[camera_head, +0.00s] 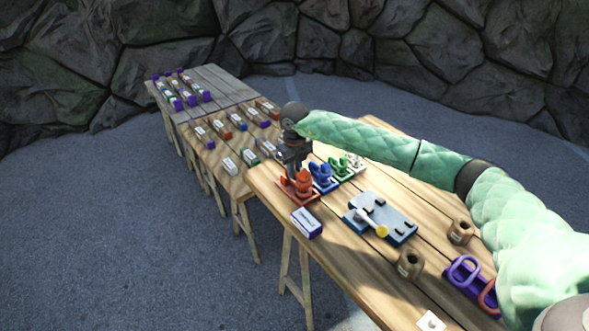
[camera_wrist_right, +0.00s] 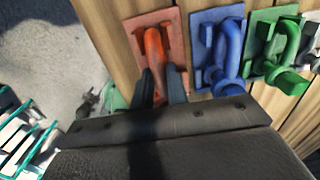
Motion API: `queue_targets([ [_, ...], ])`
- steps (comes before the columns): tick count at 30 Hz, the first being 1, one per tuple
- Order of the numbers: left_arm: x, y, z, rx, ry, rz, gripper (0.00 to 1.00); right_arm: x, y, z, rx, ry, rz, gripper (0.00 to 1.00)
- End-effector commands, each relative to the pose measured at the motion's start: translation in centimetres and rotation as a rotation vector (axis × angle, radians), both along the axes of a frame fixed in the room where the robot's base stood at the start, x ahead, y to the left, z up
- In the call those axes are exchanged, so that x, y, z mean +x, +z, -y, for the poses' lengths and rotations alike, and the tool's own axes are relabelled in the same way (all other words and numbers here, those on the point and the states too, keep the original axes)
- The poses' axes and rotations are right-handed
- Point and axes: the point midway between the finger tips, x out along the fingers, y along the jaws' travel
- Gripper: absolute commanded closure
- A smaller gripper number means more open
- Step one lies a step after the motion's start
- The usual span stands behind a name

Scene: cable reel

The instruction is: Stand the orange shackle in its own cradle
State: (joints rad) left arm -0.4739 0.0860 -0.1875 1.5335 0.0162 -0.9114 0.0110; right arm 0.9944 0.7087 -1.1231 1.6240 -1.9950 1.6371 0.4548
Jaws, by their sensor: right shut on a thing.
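The orange shackle (camera_head: 304,181) is at the near left end of the row of cradles, and it also shows in the right wrist view (camera_wrist_right: 154,47). My right gripper (camera_wrist_right: 161,86) is shut on it, with one dark finger on each side. In the head view my right gripper (camera_head: 294,150) comes down on it from above. The red-orange cradle (camera_wrist_right: 178,28) lies under and around the shackle, and its plate also shows in the head view (camera_head: 287,190). The gripper partly hides the shackle's lower end, so I cannot tell whether it is seated. My left gripper is not in view.
A blue shackle (camera_wrist_right: 228,50) and a green shackle (camera_wrist_right: 282,48) stand in cradles just to the right. A purple box (camera_head: 307,222) lies near the table's left edge. A blue-grey board (camera_head: 382,215) with a yellow-ended lever lies further right.

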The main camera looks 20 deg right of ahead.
Motion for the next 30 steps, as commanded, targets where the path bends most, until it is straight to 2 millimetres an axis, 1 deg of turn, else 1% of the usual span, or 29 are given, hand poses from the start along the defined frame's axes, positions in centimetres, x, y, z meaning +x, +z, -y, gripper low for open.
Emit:
queue_targets([
  [13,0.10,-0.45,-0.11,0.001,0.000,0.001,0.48,0.07,-0.30,-0.01,0.001,0.000,0.002,1.00],
  [14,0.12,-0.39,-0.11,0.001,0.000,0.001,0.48,0.07,-0.24,-0.01,0.001,0.000,0.003,0.81],
  [15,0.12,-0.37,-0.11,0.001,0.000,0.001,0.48,0.07,-0.23,-0.01,0.001,0.000,0.002,0.73],
  [17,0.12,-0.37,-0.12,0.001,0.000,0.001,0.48,0.06,-0.26,-0.01,0.001,0.000,0.002,0.61],
  [18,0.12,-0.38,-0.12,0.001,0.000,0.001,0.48,0.05,-0.28,-0.01,0.001,0.000,0.002,0.59],
  [26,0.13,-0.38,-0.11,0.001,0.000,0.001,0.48,-0.04,-0.56,0.00,0.000,0.000,-0.001,0.59],
  [30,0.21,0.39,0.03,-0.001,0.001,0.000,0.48,-0.02,-0.50,0.01,0.000,0.000,-0.001,0.59],
])
